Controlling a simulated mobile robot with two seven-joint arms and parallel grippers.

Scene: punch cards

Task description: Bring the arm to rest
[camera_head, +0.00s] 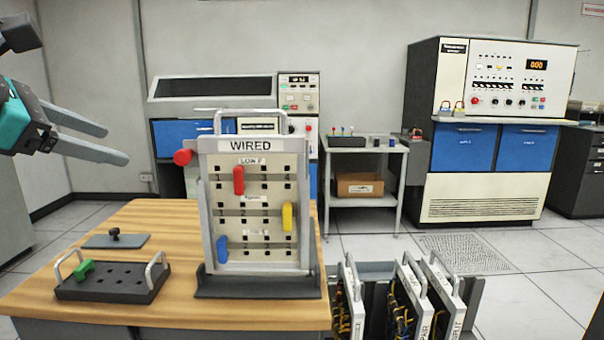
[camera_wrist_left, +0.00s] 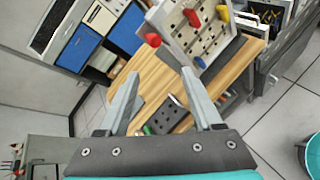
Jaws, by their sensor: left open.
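My left gripper (camera_head: 118,143) is at the upper left of the head view, raised above the table and apart from everything on it. Its two grey fingers are apart with nothing between them. In the left wrist view the fingers (camera_wrist_left: 160,95) also stand apart and empty, with the table beyond. My right gripper is in neither view. The panel marked WIRED (camera_head: 255,190) stands upright on the wooden table (camera_head: 165,215). It carries a red peg (camera_head: 238,181), a yellow peg (camera_head: 288,216) and a blue peg (camera_head: 222,249). A red knob (camera_head: 183,157) is at its left side.
A dark tray (camera_head: 110,283) with two handles and a green peg (camera_head: 84,268) lies at the table's front left. A small plate with a knob (camera_head: 116,240) lies behind it. Several handled panels (camera_head: 405,295) stand in a rack to the right. The air around the gripper looks clear.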

